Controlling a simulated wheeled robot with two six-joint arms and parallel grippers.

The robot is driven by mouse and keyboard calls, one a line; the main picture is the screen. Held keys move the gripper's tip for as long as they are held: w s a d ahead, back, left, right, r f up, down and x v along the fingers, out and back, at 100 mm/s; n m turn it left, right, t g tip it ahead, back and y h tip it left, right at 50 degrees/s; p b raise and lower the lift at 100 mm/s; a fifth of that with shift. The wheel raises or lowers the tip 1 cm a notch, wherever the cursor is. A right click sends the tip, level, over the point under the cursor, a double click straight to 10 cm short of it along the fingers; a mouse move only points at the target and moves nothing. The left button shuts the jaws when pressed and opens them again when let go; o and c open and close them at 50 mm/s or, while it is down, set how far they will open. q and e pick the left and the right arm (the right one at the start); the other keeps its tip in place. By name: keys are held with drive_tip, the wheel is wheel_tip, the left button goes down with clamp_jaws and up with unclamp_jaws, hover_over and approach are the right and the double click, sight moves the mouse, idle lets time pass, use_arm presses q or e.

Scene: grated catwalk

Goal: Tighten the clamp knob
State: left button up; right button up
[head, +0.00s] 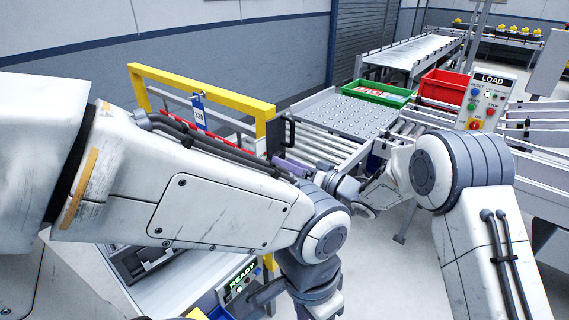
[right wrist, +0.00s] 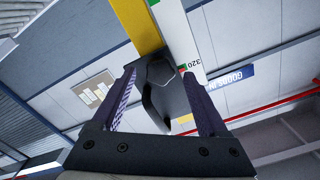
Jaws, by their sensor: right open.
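The dark clamp knob (right wrist: 160,92) shows in the right wrist view, next to a yellow bar (right wrist: 137,25) and a white scale strip (right wrist: 183,35) marked 320. My right gripper (right wrist: 157,75) is open, with one finger on each side of the knob. I see gaps, and cannot tell whether either finger touches it. In the head view my right gripper (head: 287,166) reaches left to the near post of a yellow frame (head: 200,87); the knob cannot be made out there. My left arm crosses the foreground, and its gripper does not show.
A blue tag (head: 198,112) hangs from the yellow frame. Behind are a roller conveyor (head: 325,145), a green bin (head: 378,93), a red bin (head: 445,86) and a LOAD control panel (head: 487,98). A READY display (head: 242,277) is low in front, close to my left arm.

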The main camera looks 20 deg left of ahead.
drive_tip(key=b+v, duration=0.2)
drive_tip(key=v, duration=0.6)
drive_tip(key=shift+d, duration=0.3)
drive_tip(key=shift+s, duration=0.1)
